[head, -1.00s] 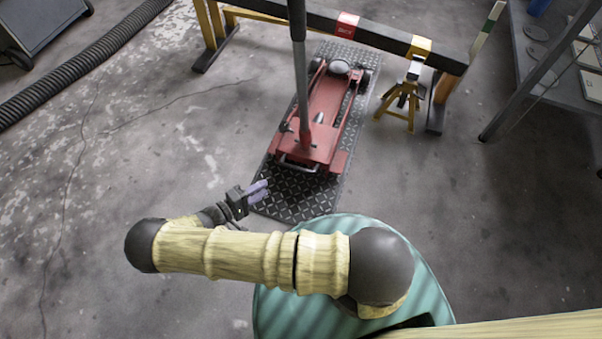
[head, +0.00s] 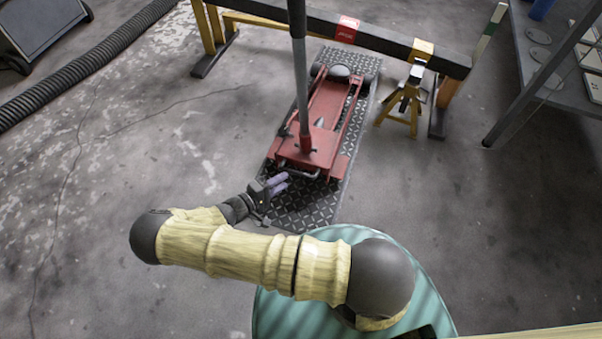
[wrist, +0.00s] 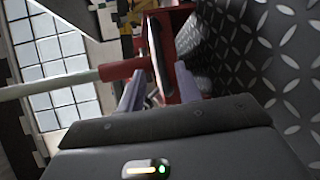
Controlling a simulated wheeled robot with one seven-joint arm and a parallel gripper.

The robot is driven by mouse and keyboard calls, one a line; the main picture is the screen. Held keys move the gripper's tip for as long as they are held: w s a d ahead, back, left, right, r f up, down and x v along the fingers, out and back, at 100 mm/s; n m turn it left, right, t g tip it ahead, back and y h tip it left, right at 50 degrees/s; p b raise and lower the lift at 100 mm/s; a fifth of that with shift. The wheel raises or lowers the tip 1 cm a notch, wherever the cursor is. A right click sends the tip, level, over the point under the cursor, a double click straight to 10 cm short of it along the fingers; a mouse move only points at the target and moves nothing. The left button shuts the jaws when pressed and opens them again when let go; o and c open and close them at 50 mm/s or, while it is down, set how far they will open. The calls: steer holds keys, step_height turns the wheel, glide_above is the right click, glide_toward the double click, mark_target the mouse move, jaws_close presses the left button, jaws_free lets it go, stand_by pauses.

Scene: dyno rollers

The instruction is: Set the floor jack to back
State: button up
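The red floor jack (head: 322,125) lies on a dark diamond-plate mat (head: 305,215), with its round saddle at the far end. Its long grey handle (head: 300,80) stands nearly upright from a red socket. A low metal bar (head: 297,172) crosses its near end. My gripper (head: 284,183) is just short of that near end, at its left. In the wrist view my two pale purple fingers (wrist: 158,80) are apart, with red jack parts (wrist: 178,60) beyond and between them. Whether a finger touches the jack I cannot tell.
A dark beam (head: 388,42) on yellow legs crosses behind the jack, carrying a red tag (head: 347,29) and a yellow tag (head: 421,49). A yellow stand (head: 401,112) is at right, beside a grey shelf (head: 535,95). A black hose (head: 85,65) lies left.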

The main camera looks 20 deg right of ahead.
steer(key=b+x, duration=0.4)
steer(key=x, duration=0.5)
steer(key=shift+a, duration=0.1)
jaws_close()
